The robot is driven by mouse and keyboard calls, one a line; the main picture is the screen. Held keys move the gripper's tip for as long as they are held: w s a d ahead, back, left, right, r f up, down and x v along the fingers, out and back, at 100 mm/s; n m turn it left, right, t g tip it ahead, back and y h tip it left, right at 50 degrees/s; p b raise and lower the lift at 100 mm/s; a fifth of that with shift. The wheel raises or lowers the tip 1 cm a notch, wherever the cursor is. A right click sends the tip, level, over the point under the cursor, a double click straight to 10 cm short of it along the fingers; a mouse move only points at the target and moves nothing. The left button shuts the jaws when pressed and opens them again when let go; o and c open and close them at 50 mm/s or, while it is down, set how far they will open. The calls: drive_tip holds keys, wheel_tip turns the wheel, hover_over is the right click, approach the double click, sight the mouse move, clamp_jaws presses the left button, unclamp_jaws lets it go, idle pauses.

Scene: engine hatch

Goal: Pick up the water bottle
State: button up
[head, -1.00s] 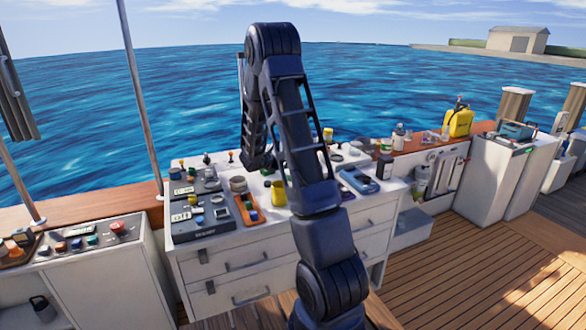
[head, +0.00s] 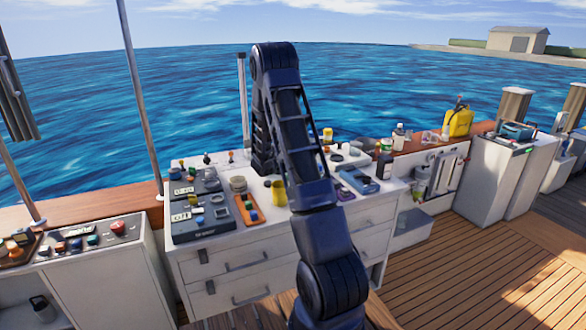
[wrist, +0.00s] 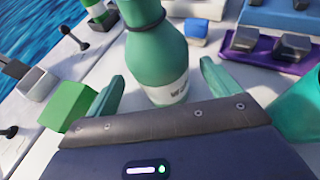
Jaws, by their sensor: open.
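A green bottle (wrist: 157,55) with a dark ring at its neck and a pale label stands in the upper middle of the wrist view. I take it for the water bottle. My gripper (wrist: 158,84) is open, with one teal finger on each side of the bottle's lower body. Gaps show between the fingers and the bottle, and it does not look clamped. The bottle's top is cut off by the frame edge. In the head view my arm reaches over the white counter (head: 235,262) and hides my gripper. I cannot pick out this bottle there.
In the wrist view a green block (wrist: 72,105) is close by the left finger. A teal rounded object (wrist: 300,105) is close on the right. A purple tray (wrist: 265,57) with small blocks lies beyond. In the head view a yellow mug (head: 279,191) and control boxes crowd the counter.

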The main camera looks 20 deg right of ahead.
drive_tip(key=x, duration=0.3)
drive_tip(key=shift+w+d+f, duration=0.15)
drive_tip(key=shift+d+f, duration=0.05)
drive_tip(key=shift+d, duration=0.1)
drive_tip(key=c, duration=1.3)
drive_tip(key=shift+r, duration=0.25)
